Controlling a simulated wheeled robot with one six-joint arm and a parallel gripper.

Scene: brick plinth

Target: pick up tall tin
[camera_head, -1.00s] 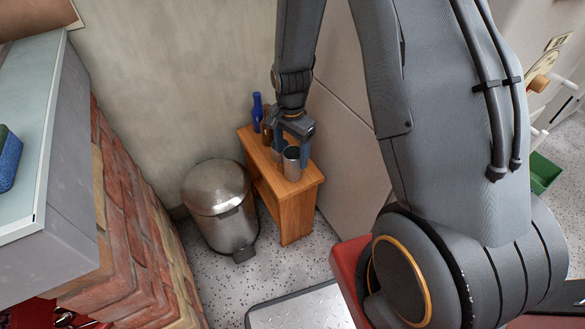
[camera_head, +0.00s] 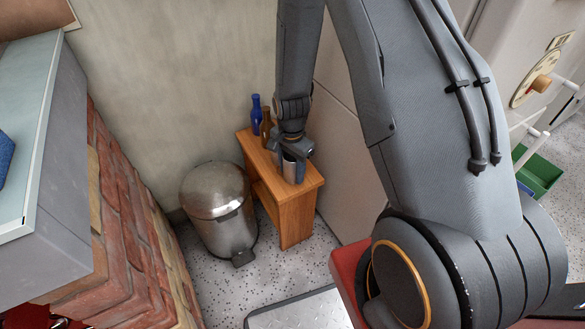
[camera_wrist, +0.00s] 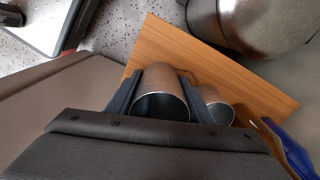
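The tall tin (camera_head: 289,170) is a grey metal cylinder with an open top, upright near the front end of the small wooden bench. In the wrist view the tin (camera_wrist: 163,82) stands between the two dark fingers of my gripper (camera_wrist: 160,80), its mouth towards the camera. The fingers lie close along both sides of it; whether they press on it I cannot tell. In the head view my gripper (camera_head: 291,160) points down over the tin and hides part of it. A second tin (camera_wrist: 218,103) stands just outside the right finger in the wrist view.
A blue bottle (camera_head: 256,114) and a brown bottle (camera_head: 266,128) stand at the bench's far end. The wooden bench (camera_head: 298,207) has a metal pedal bin (camera_head: 218,208) at its left and a pale panel (camera_head: 345,150) at its right.

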